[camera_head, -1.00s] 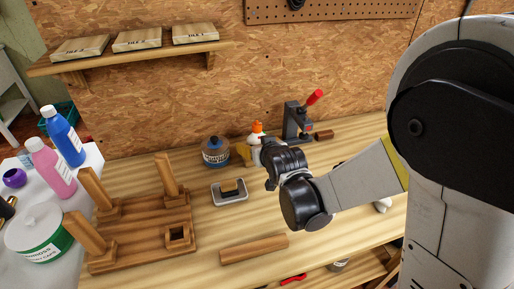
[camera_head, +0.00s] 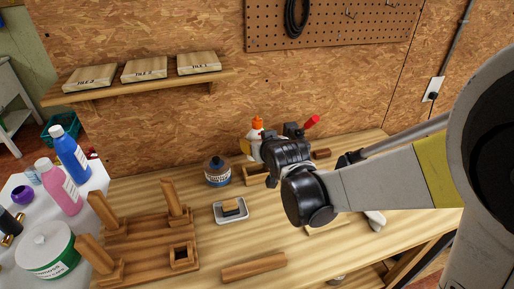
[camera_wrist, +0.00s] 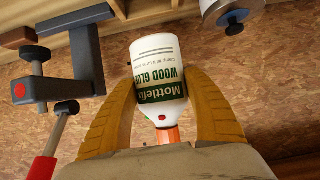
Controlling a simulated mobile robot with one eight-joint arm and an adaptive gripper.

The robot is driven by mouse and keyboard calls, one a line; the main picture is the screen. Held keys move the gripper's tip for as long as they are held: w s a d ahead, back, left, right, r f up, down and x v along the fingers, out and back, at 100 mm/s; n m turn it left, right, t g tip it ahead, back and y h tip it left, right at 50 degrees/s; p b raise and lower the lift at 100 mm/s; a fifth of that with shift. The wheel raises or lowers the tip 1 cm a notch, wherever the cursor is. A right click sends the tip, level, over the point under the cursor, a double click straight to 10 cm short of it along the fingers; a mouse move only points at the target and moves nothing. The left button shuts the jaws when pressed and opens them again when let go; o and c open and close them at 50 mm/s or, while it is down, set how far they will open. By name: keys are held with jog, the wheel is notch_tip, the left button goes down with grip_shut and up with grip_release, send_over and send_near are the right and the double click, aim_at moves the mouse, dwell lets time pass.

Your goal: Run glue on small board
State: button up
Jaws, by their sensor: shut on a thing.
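My gripper (camera_wrist: 160,115) is shut on the white wood glue bottle (camera_wrist: 158,70), with a yellow finger on each side of it. The bottle has a green label and an orange tip that points toward the palm in the wrist view. In the head view the bottle (camera_head: 256,136) shows orange tip up, above the back of the bench and partly hidden by my dark wrist. A small wooden piece (camera_head: 250,176) lies below it. Another flat wooden piece (camera_head: 328,229) lies partly behind my arm. I cannot tell which is the small board.
A red-handled clamp (camera_head: 293,130) stands behind my wrist. A blue jar (camera_head: 217,173) and a tray with a sponge (camera_head: 231,210) stand left. A wooden frame with upright legs (camera_head: 150,245) fills the front left; a loose wooden bar (camera_head: 253,268) lies at the front.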

aim_at(259, 123)
notch_tip(259, 123, up, 7)
jog(key=p, duration=0.4)
jog(key=shift+p, duration=0.3)
jog(key=shift+f, duration=0.15)
